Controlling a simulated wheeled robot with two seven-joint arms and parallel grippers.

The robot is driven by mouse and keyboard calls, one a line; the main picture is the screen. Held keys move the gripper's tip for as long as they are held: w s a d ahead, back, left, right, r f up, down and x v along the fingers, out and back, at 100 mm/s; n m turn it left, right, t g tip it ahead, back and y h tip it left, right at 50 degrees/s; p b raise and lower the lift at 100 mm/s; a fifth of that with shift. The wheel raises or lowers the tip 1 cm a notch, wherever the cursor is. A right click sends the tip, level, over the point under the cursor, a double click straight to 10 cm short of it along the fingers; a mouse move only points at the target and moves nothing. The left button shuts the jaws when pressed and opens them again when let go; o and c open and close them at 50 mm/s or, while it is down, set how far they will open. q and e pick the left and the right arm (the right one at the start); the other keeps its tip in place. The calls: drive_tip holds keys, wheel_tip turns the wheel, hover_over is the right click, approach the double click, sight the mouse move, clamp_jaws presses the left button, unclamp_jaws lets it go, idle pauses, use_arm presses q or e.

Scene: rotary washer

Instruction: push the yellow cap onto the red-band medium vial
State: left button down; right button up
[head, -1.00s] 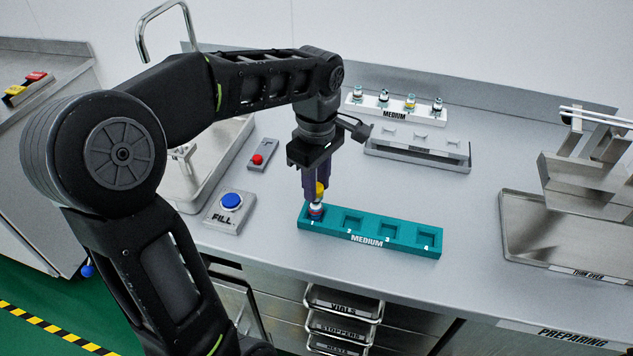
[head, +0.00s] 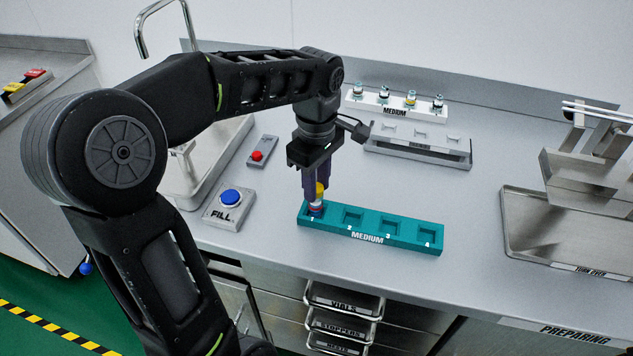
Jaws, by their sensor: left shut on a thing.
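The red-band medium vial (head: 316,208) stands in slot 1 of the teal MEDIUM rack (head: 367,238), at the rack's left end. The yellow cap (head: 320,189) is directly above the vial, between the fingers of my left gripper (head: 316,194). The left gripper points down and is shut on the cap. The fingers partly hide the cap and the vial, so I cannot tell whether the cap is seated or only touching the vial's top. My right gripper is not in view.
Slots 2, 3 and 4 of the teal rack are empty. A blue FILL button (head: 231,199) and a red button (head: 257,156) lie left. A metal tray (head: 560,235) is right.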

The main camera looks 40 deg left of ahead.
use_arm(q)
drive_tip(key=shift+f, duration=0.25)
idle(0.4)
drive_tip(key=c, duration=1)
unclamp_jaws()
drive_tip(key=shift+c, duration=0.2)
drive_tip(key=shift+r, duration=0.1)
wheel_tip(320, 180, up, 8)
drive_tip(key=shift+f+p, duration=0.1)
drive_tip(key=shift+p, duration=0.25)
